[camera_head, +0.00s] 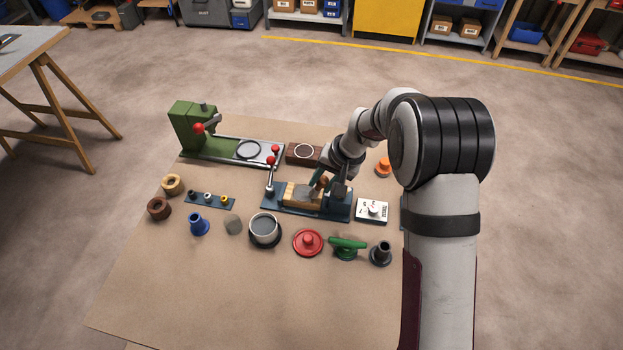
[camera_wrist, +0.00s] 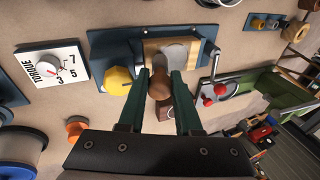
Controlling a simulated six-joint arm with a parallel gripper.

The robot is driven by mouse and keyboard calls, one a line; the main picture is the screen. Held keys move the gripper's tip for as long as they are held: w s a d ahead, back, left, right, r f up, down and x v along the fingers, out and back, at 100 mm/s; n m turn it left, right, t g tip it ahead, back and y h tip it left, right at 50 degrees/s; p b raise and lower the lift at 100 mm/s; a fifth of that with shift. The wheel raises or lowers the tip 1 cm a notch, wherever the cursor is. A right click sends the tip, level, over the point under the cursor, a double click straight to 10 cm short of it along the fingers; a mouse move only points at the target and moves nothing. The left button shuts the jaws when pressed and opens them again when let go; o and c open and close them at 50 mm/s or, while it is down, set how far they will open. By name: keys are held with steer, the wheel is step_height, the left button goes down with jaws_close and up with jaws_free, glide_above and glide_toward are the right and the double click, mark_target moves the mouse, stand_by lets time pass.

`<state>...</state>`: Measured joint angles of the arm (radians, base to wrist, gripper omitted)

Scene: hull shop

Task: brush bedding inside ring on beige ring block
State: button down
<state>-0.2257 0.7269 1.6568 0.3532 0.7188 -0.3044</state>
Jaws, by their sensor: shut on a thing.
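The beige block (camera_head: 290,195) sits in a dark blue fixture (camera_head: 275,206) near the middle of the board. In the wrist view the beige block (camera_wrist: 152,46) carries a grey patch (camera_wrist: 174,50); I cannot tell whether this is bedding or part of a tool, and no ring outline is clear. My gripper (camera_wrist: 160,88) is shut on a brown, rounded handle (camera_wrist: 159,84), seemingly the brush's, just at the block's edge. The brush's working end is hidden, so contact is unclear. In the head view my gripper (camera_head: 325,184) is over the block's right part.
A yellow knob (camera_wrist: 118,80) is on the fixture close beside my fingers. Behind are a brown ring block (camera_head: 297,159) and a green press (camera_head: 190,128). A torque dial (camera_head: 372,210) lies right; the board's front is clear.

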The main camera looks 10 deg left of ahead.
steer(key=shift+d+r, duration=0.2)
steer(key=shift+d, duration=0.05)
steer(key=shift+r, duration=3.85)
